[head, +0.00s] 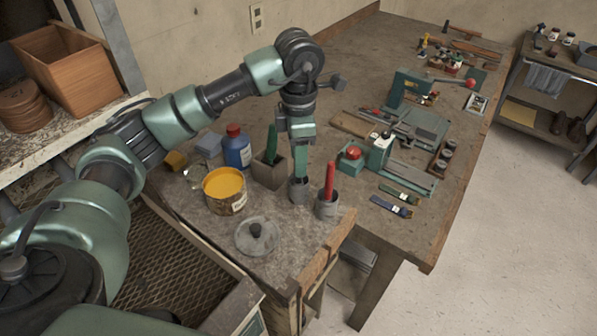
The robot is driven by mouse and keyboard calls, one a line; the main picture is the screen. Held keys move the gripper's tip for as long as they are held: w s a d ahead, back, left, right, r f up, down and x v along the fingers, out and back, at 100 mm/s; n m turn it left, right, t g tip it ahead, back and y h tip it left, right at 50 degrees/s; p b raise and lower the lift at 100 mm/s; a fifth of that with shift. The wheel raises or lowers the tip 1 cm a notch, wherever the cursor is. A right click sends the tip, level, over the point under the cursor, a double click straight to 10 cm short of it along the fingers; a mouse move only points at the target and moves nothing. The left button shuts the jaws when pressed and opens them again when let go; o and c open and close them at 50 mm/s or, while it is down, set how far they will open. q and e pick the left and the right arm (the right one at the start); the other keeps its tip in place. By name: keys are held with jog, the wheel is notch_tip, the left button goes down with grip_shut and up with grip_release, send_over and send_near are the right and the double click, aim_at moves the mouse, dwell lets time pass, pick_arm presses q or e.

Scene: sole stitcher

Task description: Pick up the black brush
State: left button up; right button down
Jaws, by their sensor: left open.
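I cannot make out a black brush clearly. My left gripper (299,158) points straight down with its jaws open, just above a small grey cup (299,191) on the near worktop. The fingers cover the mouth of this cup, so what stands in it is hidden. To its left, a green handle (271,140) stands upright in a square dark holder (269,172). To its right, a red handle (330,177) stands in another grey cup (327,207). My right gripper is not in view.
A yellow paint tin (225,191), a blue bottle with red cap (237,148) and a round grey lid (257,236) crowd the near worktop (300,238). Two flat brushes, green (399,195) and blue (391,206), lie on the larger table (425,232) beside a green machine (380,152).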

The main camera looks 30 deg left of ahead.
pick_arm(q)
jog(key=shift+f, duration=0.95)
grip_shut()
